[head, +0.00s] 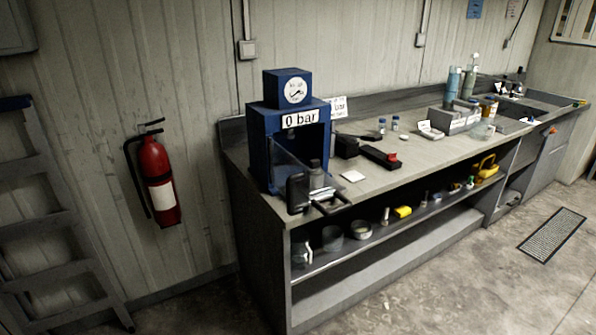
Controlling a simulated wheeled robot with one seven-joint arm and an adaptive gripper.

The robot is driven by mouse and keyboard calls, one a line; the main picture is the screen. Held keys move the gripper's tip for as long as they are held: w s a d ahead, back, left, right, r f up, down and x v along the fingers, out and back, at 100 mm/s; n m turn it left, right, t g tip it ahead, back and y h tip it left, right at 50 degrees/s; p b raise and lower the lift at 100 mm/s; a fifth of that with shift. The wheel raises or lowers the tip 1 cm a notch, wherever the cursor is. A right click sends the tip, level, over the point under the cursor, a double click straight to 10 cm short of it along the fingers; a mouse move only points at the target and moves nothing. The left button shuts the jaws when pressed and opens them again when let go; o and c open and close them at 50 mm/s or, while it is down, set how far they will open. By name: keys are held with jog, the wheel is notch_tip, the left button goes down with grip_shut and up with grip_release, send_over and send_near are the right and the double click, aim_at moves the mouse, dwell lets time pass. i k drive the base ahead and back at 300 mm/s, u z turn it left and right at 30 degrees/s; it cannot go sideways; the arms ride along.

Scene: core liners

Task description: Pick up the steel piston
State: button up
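A blue press (258,150) with a round gauge and a "0 bar" sign stands on the near left end of the workbench. A small dark grey metal cylinder (316,174) stands upright by the press's front right corner, and it may be the steel piston. Its lower part sits close to bright metal parts (322,194) at the bench edge, and I cannot tell whether they touch. A clear panel hangs at the press opening, and the inside is dark. My gripper is not in view.
The grey workbench (375,182) runs to the back right. Black tools (380,157), small bottles and a grey box (455,121) stand on it. A lower shelf holds cups and a yellow item (403,212). A red extinguisher (156,182) hangs left.

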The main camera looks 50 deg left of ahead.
aim_at(314, 169)
jog(key=u, duration=1.4)
